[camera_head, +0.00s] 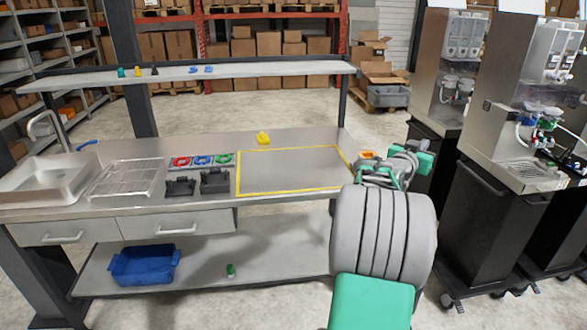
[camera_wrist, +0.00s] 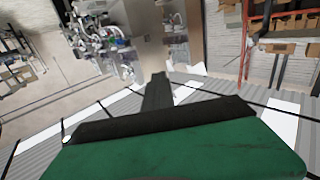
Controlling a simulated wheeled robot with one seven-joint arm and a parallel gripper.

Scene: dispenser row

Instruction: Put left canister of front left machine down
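More clear canisters (camera_head: 552,52) sit on the nearer machine (camera_head: 507,130) at the right edge. I cannot tell which one is the left canister of the task. My gripper (camera_head: 385,160) is beside the bench's right end, mostly behind my own grey and green arm. In the wrist view, a dark finger part (camera_wrist: 157,92) points away from the green housing. No canister shows clearly in its grasp. I cannot tell its opening.
A yellow-outlined area (camera_head: 240,178) on the steel bench is empty. Left of it are black holders (camera_head: 214,181), coloured rings (camera_head: 202,160), a wire rack (camera_head: 125,178) and a sink (camera_head: 45,180). A yellow item (camera_head: 263,137) stands behind the outline. A raised shelf (camera_head: 270,69) spans the bench.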

